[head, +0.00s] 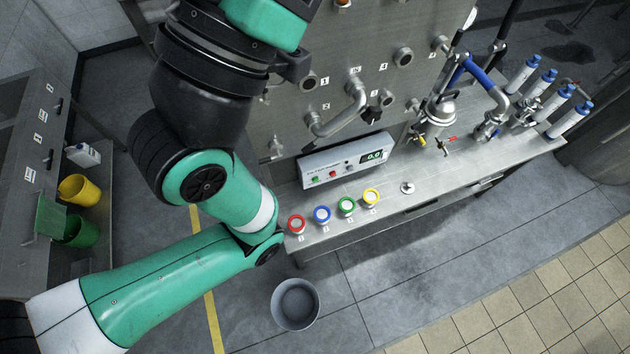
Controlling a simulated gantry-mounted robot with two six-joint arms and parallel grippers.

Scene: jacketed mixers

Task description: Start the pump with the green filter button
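A white control box (345,165) stands on the steel bench, with a small green button (315,180), a red button (333,173), a knob and a green display reading about 0.0. In front of it, on the bench's front edge, is a row of round colour-ringed pieces: red (297,224), blue (322,214), green (347,206) and yellow (372,197). Small labels beside them are too small to read surely. A green and black arm of mine enters from the lower left and runs up past the box's left side. Neither gripper shows.
Pipes and valves (340,112) stick out from the steel panel behind the box. A grey bucket (295,303) is on the floor.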

